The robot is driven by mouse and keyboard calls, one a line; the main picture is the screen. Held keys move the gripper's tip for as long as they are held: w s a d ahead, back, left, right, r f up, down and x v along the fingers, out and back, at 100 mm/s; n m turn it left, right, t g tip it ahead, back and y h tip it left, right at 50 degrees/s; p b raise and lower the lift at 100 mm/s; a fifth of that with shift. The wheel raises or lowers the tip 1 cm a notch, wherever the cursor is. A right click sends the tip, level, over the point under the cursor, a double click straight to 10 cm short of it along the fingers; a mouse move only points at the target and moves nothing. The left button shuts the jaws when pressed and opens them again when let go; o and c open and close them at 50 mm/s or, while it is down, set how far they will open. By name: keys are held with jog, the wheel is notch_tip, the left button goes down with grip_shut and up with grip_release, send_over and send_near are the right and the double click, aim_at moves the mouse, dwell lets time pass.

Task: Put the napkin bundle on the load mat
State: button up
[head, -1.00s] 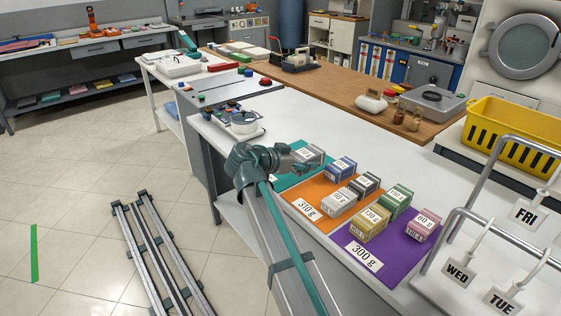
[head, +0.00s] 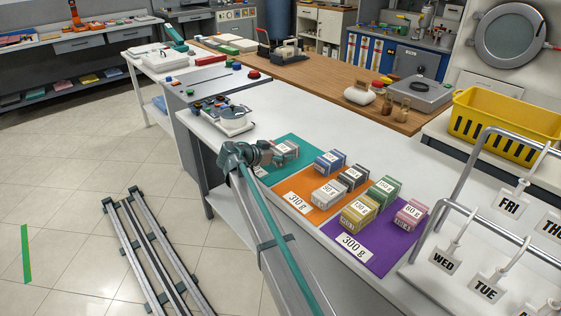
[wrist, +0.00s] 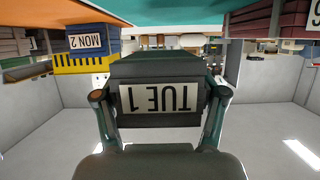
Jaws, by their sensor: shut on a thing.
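The purple mat (head: 386,256) marked "300 g" bears yellow (head: 359,212), green (head: 384,193) and pink (head: 411,215) bundles.
A metal rack (head: 462,170) with hanging day tags stands at the right, near a yellow basket (head: 505,124). The white counter (head: 330,130) behind the mats is clear.

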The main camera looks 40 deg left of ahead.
jog(key=shift+w+a+f, duration=0.2)
jog(key=shift+a+f, duration=0.05)
jog(key=shift+f, duration=0.05)
jog(key=shift+f+p, duration=0.35)
jog(key=shift+f, duration=1.3)
jog(key=shift+f, duration=0.1)
jog(key=shift+f, duration=0.1)
jog(key=o, duration=1.2)
jog(key=shift+o, duration=0.2)
jog(key=shift+r, duration=0.3)
jog(key=b+v, duration=0.1)
jog(key=v, duration=1.1)
